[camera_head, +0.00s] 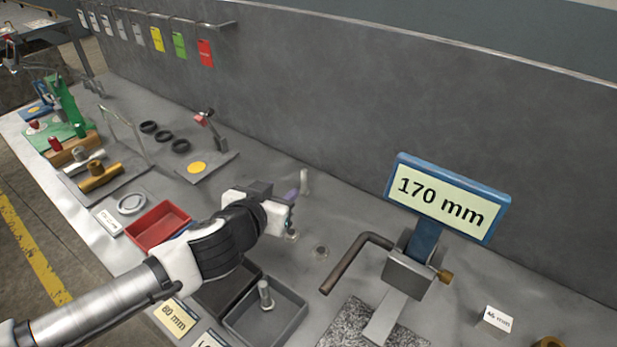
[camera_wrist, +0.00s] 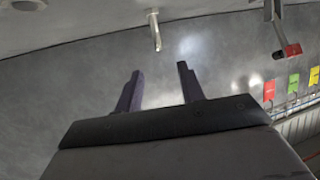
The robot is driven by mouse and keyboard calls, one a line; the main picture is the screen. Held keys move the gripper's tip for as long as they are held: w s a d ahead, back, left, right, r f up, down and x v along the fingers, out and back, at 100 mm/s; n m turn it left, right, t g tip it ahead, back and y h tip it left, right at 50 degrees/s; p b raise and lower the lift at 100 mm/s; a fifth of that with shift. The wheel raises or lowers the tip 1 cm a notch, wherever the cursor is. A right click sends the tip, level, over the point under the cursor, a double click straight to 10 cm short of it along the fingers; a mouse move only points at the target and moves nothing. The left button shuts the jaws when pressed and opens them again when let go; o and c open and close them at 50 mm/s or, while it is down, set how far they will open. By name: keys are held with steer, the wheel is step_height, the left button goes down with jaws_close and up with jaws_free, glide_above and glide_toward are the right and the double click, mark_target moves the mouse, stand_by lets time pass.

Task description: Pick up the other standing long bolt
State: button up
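A pale long bolt (camera_head: 304,182) stands upright on the bench just beyond my gripper in the head view. The wrist view shows this standing bolt (camera_wrist: 154,30) ahead of my fingertips and between their lines, apart from both. My gripper (camera_head: 289,197) is open and empty; its two dark fingers (camera_wrist: 159,70) show spread in the wrist view. Another long bolt (camera_head: 265,294) is in the grey tray (camera_head: 290,325), roughly upright. A small metal piece shows just below my gripper in the head view, too small to identify.
A clamp fixture with a bent bar (camera_head: 355,262) and a 170 mm display (camera_head: 447,199) stand further right. A red tray (camera_head: 158,226) is left of my arm. The grey back wall (camera_head: 330,90) rises behind.

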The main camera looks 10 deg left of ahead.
mark_target(303, 173)
steer(key=x, duration=1.1)
steer(key=p+x, duration=0.1)
steer(key=shift+w+d+r, duration=0.15)
steer(key=shift+w+d, duration=0.1)
steer(key=shift+d, duration=0.1)
steer(key=shift+w+f, duration=0.2)
steer(key=shift+w, duration=0.25)
jaws_close()
